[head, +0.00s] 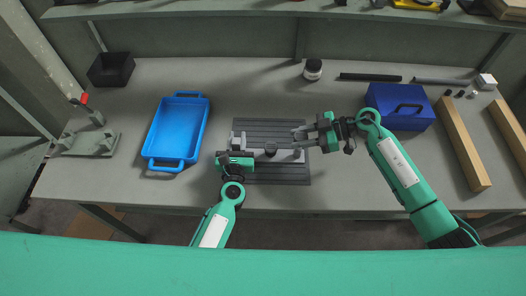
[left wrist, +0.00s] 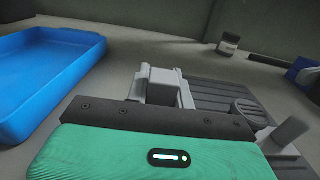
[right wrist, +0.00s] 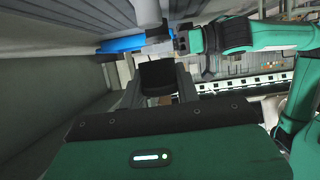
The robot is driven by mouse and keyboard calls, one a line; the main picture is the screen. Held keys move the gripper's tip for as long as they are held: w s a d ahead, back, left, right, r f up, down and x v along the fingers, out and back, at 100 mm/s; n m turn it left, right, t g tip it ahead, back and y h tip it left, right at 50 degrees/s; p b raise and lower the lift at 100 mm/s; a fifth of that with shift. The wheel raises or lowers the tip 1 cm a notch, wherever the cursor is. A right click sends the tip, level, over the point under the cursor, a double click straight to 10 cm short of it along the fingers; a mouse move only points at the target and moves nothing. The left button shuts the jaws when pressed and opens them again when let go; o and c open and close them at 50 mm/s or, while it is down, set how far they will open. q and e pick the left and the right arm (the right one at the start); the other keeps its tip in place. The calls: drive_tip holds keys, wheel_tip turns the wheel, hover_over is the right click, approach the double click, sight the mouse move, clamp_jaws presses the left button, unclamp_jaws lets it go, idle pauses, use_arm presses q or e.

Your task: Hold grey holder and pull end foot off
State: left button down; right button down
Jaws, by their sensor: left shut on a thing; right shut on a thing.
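The grey holder (head: 239,139) stands at the left of a dark ribbed mat; its light grey blocks (left wrist: 163,86) also show in the left wrist view. My right gripper (head: 298,138) is shut over the mat's right part. In the right wrist view a black piece (right wrist: 157,74), probably the end foot, shows between its fingers; the exact contact is unclear.
A blue tray (head: 150,143) lies left of the mat (head: 272,176). A dark blue toolbox (head: 405,101) stands behind my right arm. A white-and-black jar (head: 313,69) and a black bin (head: 110,70) stand further back. Wooden beams (head: 462,145) lie at the right.

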use_arm(q)
drive_tip(key=shift+s+f, duration=0.1)
drive_tip(key=shift+f, duration=0.2)
drive_tip(key=c, duration=1.6)
unclamp_jaws()
drive_tip(key=o, duration=0.5)
drive_tip(key=shift+r, duration=0.1)
use_arm(e)
drive_tip(key=shift+w, duration=0.15)
use_arm(q)
drive_tip(key=shift+r, duration=0.1)
drive_tip(key=shift+s+b, duration=0.3)
drive_tip(key=shift+s, duration=0.65)
use_arm(e)
drive_tip(key=shift+f, duration=0.35)
use_arm(q)
drive_tip(key=shift+s+b, duration=1.05)
drive_tip(key=shift+s, duration=2.35)
use_arm(e)
drive_tip(key=shift+f, duration=1)
